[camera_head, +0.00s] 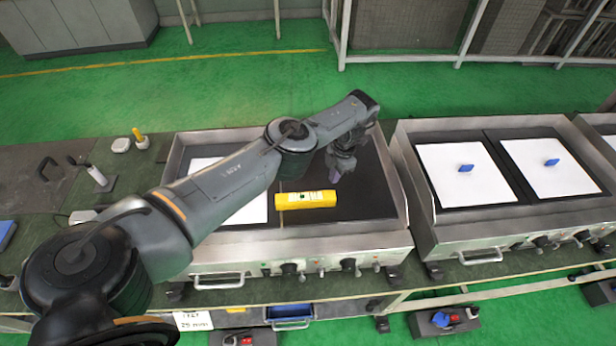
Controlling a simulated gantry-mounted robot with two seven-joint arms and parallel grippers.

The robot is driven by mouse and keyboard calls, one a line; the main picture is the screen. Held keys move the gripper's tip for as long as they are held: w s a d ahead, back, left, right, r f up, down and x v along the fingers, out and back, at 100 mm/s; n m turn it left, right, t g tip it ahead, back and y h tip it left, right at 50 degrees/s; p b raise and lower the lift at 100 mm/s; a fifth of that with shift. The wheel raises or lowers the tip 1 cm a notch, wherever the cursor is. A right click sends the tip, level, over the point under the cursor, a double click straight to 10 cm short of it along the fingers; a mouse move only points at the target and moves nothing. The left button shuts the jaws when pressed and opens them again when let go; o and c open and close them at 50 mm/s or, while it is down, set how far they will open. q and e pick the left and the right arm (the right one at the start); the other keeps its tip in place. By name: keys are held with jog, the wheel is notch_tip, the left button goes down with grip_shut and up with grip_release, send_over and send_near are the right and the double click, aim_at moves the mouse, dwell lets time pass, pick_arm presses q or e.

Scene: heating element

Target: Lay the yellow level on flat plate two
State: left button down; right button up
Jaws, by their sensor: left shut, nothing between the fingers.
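The yellow level (306,201) lies flat on the dark right-hand plate (366,193) of the nearer-left griddle, with its left end at the seam between the two plates. A small green vial window shows on its top. My left gripper (333,178) is shut and empty, pointing down just behind and above the right end of the level, apart from it. The left-hand plate carries a white sheet (243,207), partly hidden by my left arm. No number on the plates is readable, so I cannot tell which is plate two. My right gripper is not in view.
A second griddle (432,222) stands to the right, with white sheets and blue items (466,168) on its plates. A grey handled tool (97,176) and a yellow-handled item (138,136) are on the left bench. The right part of the dark plate is clear.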

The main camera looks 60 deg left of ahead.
aim_at(301, 197)
pick_arm(q)
jog(key=shift+w+a, duration=0.2)
jog(key=shift+s+d+f+p, duration=0.15)
jog(key=shift+s+f+p, duration=0.15)
jog(key=shift+s, duration=0.1)
jog(key=shift+s+d+f+p, duration=0.15)
jog(key=shift+s+p, duration=0.15)
jog(key=shift+s, duration=0.4)
jog(key=shift+s+p, duration=0.3)
jog(key=shift+p, duration=0.3)
jog(key=shift+s+a+r+p, duration=0.25)
jog(key=shift+s+r+p, duration=0.15)
jog(key=shift+p, duration=0.25)
jog(key=s+p, duration=0.4)
jog(key=s, duration=0.5)
jog(key=shift+a, duration=0.2)
jog(key=shift+f, duration=0.55)
jog(key=shift+w+f+b, duration=0.2)
jog(key=shift+f+b, duration=0.2)
jog(key=shift+b, duration=0.05)
